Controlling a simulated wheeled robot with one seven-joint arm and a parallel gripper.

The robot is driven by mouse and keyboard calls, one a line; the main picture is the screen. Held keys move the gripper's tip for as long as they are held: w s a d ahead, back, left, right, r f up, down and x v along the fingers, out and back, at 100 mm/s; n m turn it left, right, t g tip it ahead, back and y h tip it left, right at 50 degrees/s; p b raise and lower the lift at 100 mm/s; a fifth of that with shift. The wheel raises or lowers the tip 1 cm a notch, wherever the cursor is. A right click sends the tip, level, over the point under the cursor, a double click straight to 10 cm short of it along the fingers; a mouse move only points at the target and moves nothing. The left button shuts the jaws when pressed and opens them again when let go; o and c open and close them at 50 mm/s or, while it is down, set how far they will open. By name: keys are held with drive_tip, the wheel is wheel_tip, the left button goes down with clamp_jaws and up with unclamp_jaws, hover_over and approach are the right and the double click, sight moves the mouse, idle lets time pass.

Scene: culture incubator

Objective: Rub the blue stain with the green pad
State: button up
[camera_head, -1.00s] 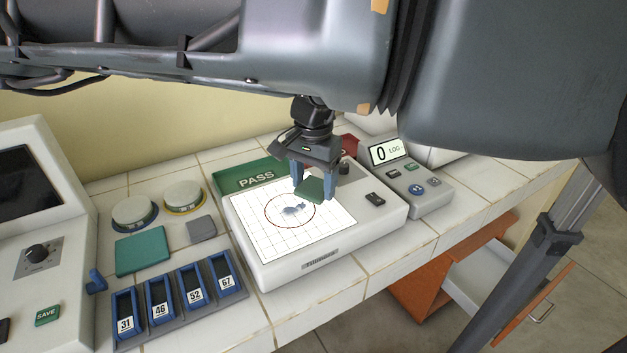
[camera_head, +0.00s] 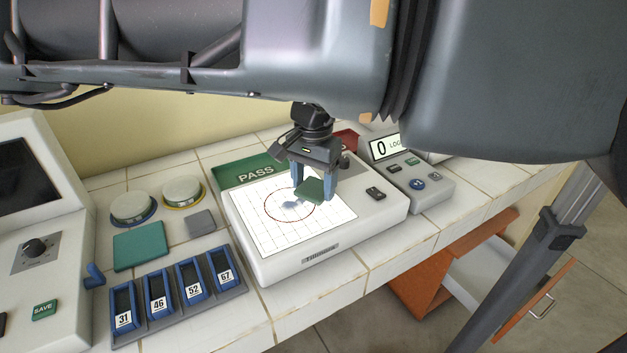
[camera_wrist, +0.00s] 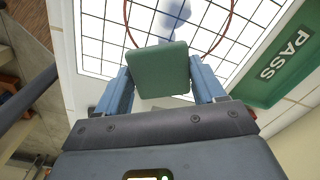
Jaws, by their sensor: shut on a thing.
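My gripper (camera_head: 313,192) is shut on the green pad (camera_head: 311,189), with a blue finger on each side of it. In the wrist view the pad (camera_wrist: 159,70) sits squarely between the fingers. The blue stain (camera_head: 290,204) is a faint smudge inside a red circle on the white gridded panel (camera_head: 265,235). The pad is over the right part of the circle and hides some of the stain; I cannot tell whether it touches the panel. In the wrist view the stain (camera_wrist: 175,14) shows just beyond the pad's far edge.
A rack of blue numbered slots (camera_head: 180,300), a teal mat (camera_head: 139,250) and two round lidded dishes (camera_head: 132,208) lie to the left. A LOG counter device (camera_head: 415,180) stands to the right.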

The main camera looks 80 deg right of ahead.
sight(299, 193)
drive_tip(key=shift+f, duration=0.2)
drive_tip(key=shift+w+a+r+p, duration=0.15)
drive_tip(key=shift+w+a+p, duration=0.4)
drive_tip(key=shift+w+a, duration=0.65)
drive_tip(key=shift+w+a+p, duration=0.35)
drive_tip(key=shift+w+a, duration=0.3)
drive_tip(key=shift+w, duration=0.2)
drive_tip(key=shift+w+a+p, duration=0.3)
drive_tip(key=shift+w+a, duration=0.35)
drive_tip(key=shift+w, duration=0.2)
drive_tip(key=shift+s+d+p, duration=0.55)
drive_tip(key=shift+s+d, duration=0.5)
drive_tip(key=shift+s, duration=0.15)
drive_tip(key=shift+s+d+f+p, duration=0.2)
drive_tip(key=shift+s+d+p, duration=0.15)
drive_tip(key=shift+s+d, duration=1)
drive_tip(key=shift+s+f, duration=0.1)
drive_tip(key=shift+s, duration=0.3)
